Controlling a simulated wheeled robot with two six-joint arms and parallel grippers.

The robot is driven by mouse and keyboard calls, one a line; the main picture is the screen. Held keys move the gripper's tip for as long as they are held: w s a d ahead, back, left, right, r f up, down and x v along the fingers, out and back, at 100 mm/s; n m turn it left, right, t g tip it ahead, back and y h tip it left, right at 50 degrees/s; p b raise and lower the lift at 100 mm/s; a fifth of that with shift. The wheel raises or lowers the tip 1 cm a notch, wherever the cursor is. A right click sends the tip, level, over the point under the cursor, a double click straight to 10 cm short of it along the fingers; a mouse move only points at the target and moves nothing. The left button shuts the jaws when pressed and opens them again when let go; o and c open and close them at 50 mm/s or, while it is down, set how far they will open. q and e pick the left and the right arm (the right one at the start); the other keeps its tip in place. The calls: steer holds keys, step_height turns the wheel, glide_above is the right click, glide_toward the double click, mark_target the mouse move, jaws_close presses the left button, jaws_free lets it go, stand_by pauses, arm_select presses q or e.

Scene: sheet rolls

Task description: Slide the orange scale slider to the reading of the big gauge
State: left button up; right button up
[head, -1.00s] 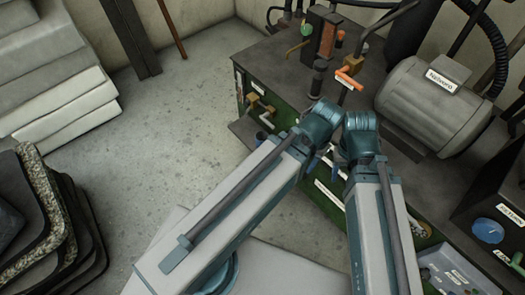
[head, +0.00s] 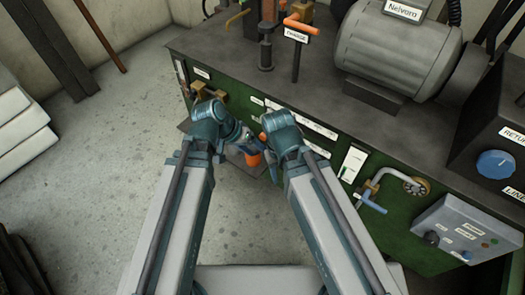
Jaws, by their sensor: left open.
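A small orange piece (head: 263,136) shows on the green cabinet front between my two wrists; I cannot tell if it is the scale slider. A long white strip (head: 315,127) with marks runs along the cabinet's upper front, partly hidden by my right wrist. I cannot make out a big gauge or its reading. My left gripper (head: 245,143) is open, in front of the cabinet, close to the orange piece and above an orange cup-like thing (head: 252,159). My right gripper is mostly hidden behind its own wrist, so its jaws cannot be judged.
An orange-handled lever (head: 298,24) labelled "CHARGE" and a grey motor (head: 400,45) stand on the bench top (head: 215,40). A pipe handle (head: 376,190), a grey control box (head: 462,236) and a blue knob (head: 496,164) are at right.

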arm_select(q)
steer(key=w+a+f+n+t+h+b, duration=0.15)
steer(key=w+f+t+h+b, duration=0.4)
steer(key=f+b, duration=0.75)
steer(key=n+t+b, duration=0.2)
steer(key=t+b, duration=0.1)
steer(key=b, duration=0.9)
glide_toward(261, 137)
steer(key=b+x, duration=0.3)
steer(key=x, duration=0.8)
steer(key=shift+f+b, duration=0.1)
steer(key=shift+b, duration=0.3)
jaws_close()
